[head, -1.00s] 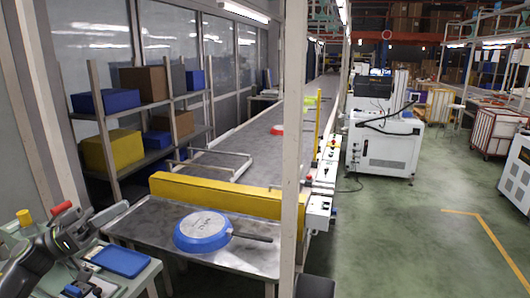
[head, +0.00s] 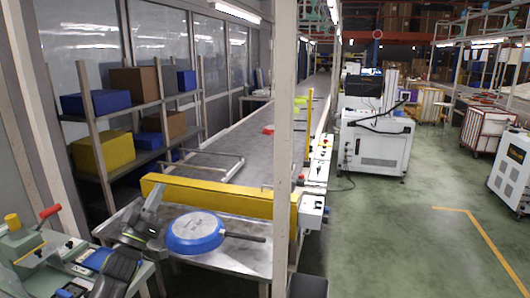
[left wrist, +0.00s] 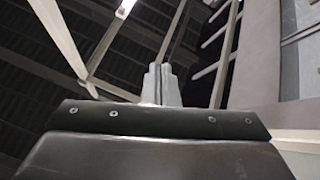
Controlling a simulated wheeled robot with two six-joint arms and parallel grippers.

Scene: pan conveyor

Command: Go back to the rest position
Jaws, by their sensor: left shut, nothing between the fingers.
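My left gripper (head: 156,194) is shut and empty. In the head view it stands up just left of the blue pan, in front of the left end of the yellow bar. In the left wrist view its two fingers (left wrist: 160,72) are together and point up toward the dark ceiling. The blue pan (head: 195,232) lies on the metal table (head: 232,262), its dark handle pointing right. I cannot tell whether the gripper touches the pan; nothing is held. My right gripper is not in view.
A yellow bar (head: 215,196) crosses the conveyor behind the pan. A pale post (head: 284,150) stands right of the pan. A side bench with a red-handled clamp (head: 48,212) and a blue tray (head: 97,259) is at lower left. Shelves (head: 150,105) hold boxes behind.

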